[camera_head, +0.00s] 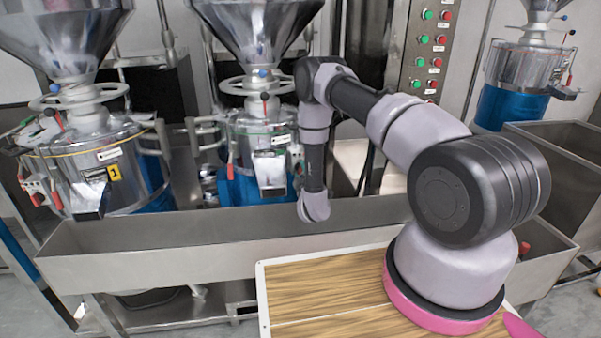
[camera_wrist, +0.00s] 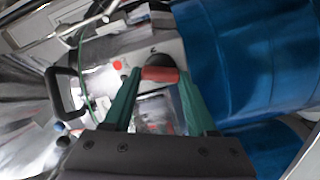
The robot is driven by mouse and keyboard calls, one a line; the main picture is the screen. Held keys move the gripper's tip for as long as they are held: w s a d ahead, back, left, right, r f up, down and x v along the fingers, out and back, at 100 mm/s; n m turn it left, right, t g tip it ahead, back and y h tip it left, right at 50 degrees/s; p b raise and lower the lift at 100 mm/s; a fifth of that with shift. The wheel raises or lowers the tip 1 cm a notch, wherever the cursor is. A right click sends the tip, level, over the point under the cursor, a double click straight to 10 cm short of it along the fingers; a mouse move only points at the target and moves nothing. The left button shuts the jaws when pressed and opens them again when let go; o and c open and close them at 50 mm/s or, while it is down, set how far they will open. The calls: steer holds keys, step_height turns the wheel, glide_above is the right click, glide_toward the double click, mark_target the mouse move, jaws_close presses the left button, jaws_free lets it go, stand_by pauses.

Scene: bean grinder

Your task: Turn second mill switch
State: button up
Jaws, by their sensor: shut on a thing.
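In the wrist view, my gripper (camera_wrist: 159,78) has its two green fingers on either side of a small switch handle (camera_wrist: 160,74), red with a dark round part. It is shut on this handle. In the head view my arm reaches to the right side of the second mill (camera_head: 262,130), the middle one with a steel hopper and blue base. My fingers and the gripped switch do not show in that view. The switch's exact turn angle cannot be told.
Another mill (camera_head: 95,160) with a yellow label stands at left, a third (camera_head: 520,75) at far right. A panel of red and green buttons (camera_head: 428,50) is behind my arm. A long steel trough (camera_head: 200,240) runs in front of the mills.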

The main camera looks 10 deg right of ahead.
steer(key=shift+f+n, duration=0.15)
steer(key=shift+n, duration=2.05)
steer(key=o, duration=1.4)
steer(key=shift+c, duration=0.2)
steer(key=s, duration=1.1)
